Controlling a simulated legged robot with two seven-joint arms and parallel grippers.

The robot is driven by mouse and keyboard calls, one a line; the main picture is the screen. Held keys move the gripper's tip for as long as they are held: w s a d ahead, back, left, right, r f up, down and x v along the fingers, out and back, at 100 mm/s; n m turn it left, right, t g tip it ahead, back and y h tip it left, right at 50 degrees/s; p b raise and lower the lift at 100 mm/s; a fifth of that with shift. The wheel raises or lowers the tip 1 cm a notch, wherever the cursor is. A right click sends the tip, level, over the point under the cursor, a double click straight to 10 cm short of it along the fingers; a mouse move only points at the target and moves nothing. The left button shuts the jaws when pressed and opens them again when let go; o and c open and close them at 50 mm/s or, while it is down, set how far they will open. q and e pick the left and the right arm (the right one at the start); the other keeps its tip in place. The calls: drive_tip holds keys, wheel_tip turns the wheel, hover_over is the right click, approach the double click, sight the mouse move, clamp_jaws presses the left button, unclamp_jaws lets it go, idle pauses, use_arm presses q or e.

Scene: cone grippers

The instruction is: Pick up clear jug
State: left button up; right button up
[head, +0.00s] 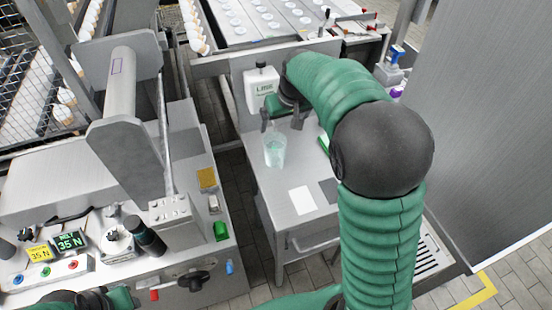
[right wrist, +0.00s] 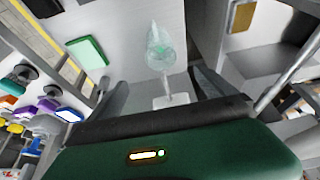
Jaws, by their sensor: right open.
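The clear jug (head: 274,152), a see-through pale green-tinted vessel, stands on the grey side table (head: 262,190) near its left edge. It also shows in the right wrist view (right wrist: 159,50), top centre. My right gripper (head: 282,122) is open, its two dark fingers pointing down just above and behind the jug in the head view. In the right wrist view the fingers (right wrist: 160,88) spread to either side, with the jug beyond them and nothing held. Part of my left arm shows at the bottom left of the head view; its fingers cannot be made out.
A white labelled container (head: 262,86) stands behind the jug. A white card (head: 302,200) and a grey card lie in front. A green flat item (right wrist: 88,52) lies to one side. A machine with a control panel (head: 70,242) stands left, across a narrow floor gap.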

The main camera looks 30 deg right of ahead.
hover_over(276, 143)
drive_tip(key=s+a, duration=0.2)
drive_tip(key=s, duration=0.2)
drive_tip(key=f, duration=1.4)
drive_tip(key=shift+w+b, duration=0.2)
drive_tip(key=shift+b, duration=0.2)
drive_tip(key=shift+w+a+f, duration=0.25)
drive_tip(key=shift+w+f, duration=0.05)
drive_tip(key=shift+f, duration=0.1)
drive_tip(key=shift+s+d, duration=0.1)
drive_tip(key=shift+d, duration=0.15)
drive_tip(key=c, duration=0.8)
drive_tip(key=shift+a+r, duration=0.1)
clamp_jaws()
